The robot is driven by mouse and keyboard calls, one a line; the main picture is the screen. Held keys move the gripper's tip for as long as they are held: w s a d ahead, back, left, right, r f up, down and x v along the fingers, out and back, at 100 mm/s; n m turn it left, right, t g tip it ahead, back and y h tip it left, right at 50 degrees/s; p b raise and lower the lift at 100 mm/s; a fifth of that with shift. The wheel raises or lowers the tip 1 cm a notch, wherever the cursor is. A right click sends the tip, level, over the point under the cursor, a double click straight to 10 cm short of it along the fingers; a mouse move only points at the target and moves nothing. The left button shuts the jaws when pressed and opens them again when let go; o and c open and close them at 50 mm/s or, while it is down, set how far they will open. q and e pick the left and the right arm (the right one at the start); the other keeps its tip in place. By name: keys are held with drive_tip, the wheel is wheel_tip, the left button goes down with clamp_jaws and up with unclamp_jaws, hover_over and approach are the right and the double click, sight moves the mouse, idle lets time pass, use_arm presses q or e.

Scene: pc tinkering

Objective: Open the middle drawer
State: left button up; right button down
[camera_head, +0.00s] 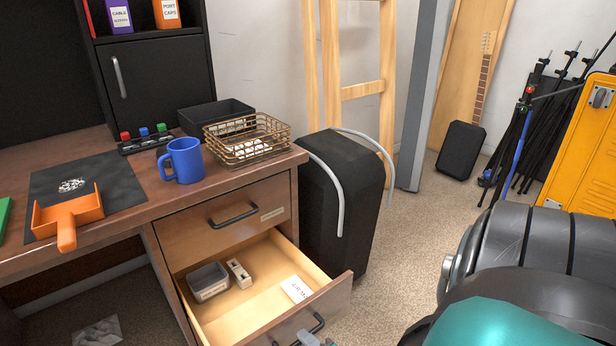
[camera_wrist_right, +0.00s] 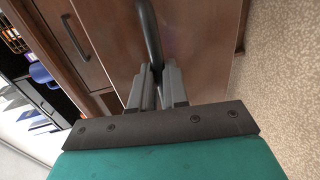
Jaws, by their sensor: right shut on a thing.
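The middle drawer (camera_head: 262,298) of the brown desk is pulled out, with its pale wooden inside showing. In it lie a grey bin, a small beige block and a white card. Its black bar handle (camera_head: 303,329) is at the bottom of the head view. My right gripper (camera_head: 310,340) is at this handle, and only its fingertips show there. In the right wrist view the fingers (camera_wrist_right: 157,88) are shut on the black handle (camera_wrist_right: 148,40), in front of the drawer front. My left gripper is not in view.
The top drawer (camera_head: 205,225) is shut. A blue mug (camera_head: 182,160), a wire basket (camera_head: 262,150) and an orange dustpan (camera_head: 68,217) stand on the desktop. A black case (camera_head: 340,200) stands right beside the desk. Carpet (camera_head: 400,230) is clear to its right.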

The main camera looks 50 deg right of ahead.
drive_tip(key=shift+d, duration=0.15)
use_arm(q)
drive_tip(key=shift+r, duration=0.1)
use_arm(e)
drive_tip(key=c, duration=1.1)
unclamp_jaws()
